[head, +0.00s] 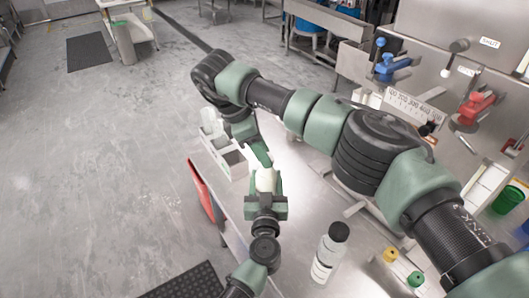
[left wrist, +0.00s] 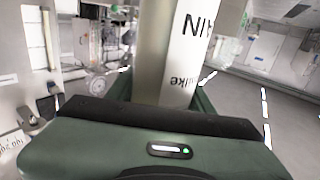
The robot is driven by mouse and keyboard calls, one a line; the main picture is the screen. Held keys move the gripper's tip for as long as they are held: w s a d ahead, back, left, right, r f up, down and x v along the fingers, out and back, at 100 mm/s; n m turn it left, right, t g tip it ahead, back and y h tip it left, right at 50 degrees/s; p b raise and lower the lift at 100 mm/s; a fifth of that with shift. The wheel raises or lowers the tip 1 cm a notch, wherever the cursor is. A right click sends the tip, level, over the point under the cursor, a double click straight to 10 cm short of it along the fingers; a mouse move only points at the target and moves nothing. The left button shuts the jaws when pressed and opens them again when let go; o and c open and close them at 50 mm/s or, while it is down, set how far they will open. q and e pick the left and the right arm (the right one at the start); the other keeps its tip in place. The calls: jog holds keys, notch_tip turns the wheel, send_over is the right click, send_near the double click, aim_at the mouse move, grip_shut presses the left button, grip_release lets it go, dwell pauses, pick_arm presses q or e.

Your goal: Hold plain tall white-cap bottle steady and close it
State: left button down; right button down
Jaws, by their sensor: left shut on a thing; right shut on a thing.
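The tall white bottle (head: 265,181) stands upright between my two grippers near the left edge of the steel table. My left gripper (head: 266,198) is shut around its body from the near side. In the left wrist view, the bottle (left wrist: 168,60) rises between the green fingers, with dark lettering on its side. My right gripper (head: 261,160) comes down from above and is shut at the bottle's top. The white cap is hidden by the right gripper, so I cannot tell how it sits on the neck.
A black-capped bottle (head: 328,254) stands on the table to the right. A white caddy (head: 230,162) stands close behind my grippers. Blue (head: 390,68) and red (head: 474,107) handles line the machine at right.

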jog(key=m, duration=0.2)
jog(key=m+g, duration=0.1)
jog(key=shift+w+m+g, duration=0.15)
jog(key=shift+m+g, duration=0.15)
jog(key=shift+m, duration=0.1)
jog(key=c, duration=1)
grip_release()
jog(key=shift+o, duration=0.2)
jog(key=shift+d, duration=0.1)
jog(key=shift+r, duration=2.3)
jog(key=shift+c, duration=0.4)
